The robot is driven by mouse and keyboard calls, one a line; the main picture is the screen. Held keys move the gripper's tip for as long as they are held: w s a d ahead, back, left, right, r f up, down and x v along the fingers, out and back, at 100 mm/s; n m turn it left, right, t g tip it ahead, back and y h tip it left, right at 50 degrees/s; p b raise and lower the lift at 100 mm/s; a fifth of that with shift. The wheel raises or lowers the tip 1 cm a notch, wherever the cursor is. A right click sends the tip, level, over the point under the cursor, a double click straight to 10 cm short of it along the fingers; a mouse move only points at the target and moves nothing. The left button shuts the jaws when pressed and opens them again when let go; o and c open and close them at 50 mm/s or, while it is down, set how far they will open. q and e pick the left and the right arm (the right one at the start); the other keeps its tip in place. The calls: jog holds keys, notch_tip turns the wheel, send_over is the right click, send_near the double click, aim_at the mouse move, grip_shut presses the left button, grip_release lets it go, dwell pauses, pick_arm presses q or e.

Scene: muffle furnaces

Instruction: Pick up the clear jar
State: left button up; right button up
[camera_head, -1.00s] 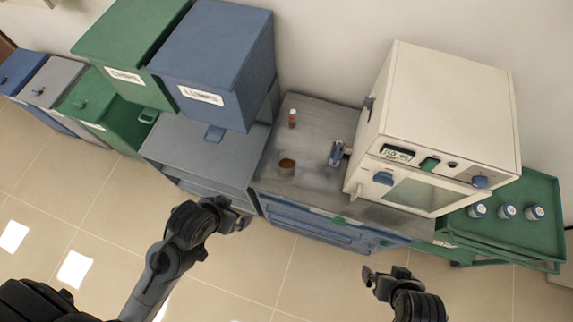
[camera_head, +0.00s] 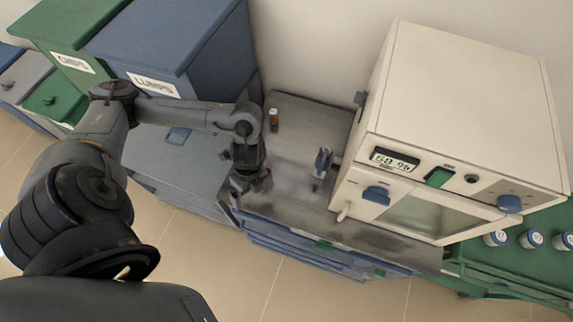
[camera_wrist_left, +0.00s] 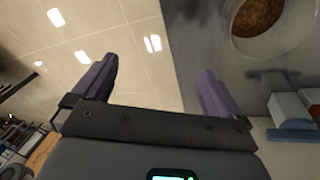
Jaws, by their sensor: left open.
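An open, round, clear-rimmed jar with brown contents (camera_wrist_left: 258,20) stands on the grey bench top in the upper right of the left wrist view. In the head view it is hidden behind my left gripper (camera_head: 250,184). That gripper is low over the left part of the bench. In the left wrist view its two fingers (camera_wrist_left: 155,72) are spread with nothing between them. The jar is beyond the right finger, apart from it. My right gripper is out of view.
A small brown bottle (camera_head: 274,120) stands at the back of the bench (camera_head: 290,185). A blue and grey item (camera_head: 322,162) stands beside the cream furnace (camera_head: 470,110). Blue and green bins (camera_head: 175,40) are at left. Several lidded jars (camera_head: 531,239) sit on the green cart at right.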

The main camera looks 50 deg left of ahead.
pick_arm(q)
jog(key=w+a+r+t+y+b, duration=0.1)
jog(key=w+a+t+y+b, duration=0.15)
jog(key=w+a, duration=0.5)
jog(key=shift+n+h, duration=0.3)
jog(key=shift+h, duration=0.15)
jog(key=shift+w+f+b, duration=0.2)
jog(key=shift+f+b, duration=0.55)
jog(key=shift+f, duration=1.75)
jog(key=shift+w+f+b, duration=0.2)
jog(key=shift+f+b, duration=0.5)
jog(key=shift+f, duration=1.8)
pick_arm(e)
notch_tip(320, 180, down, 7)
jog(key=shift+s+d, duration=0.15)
pick_arm(q)
jog(key=c, duration=0.8)
jog(key=shift+c, duration=0.3)
jog(key=shift+r, duration=0.15)
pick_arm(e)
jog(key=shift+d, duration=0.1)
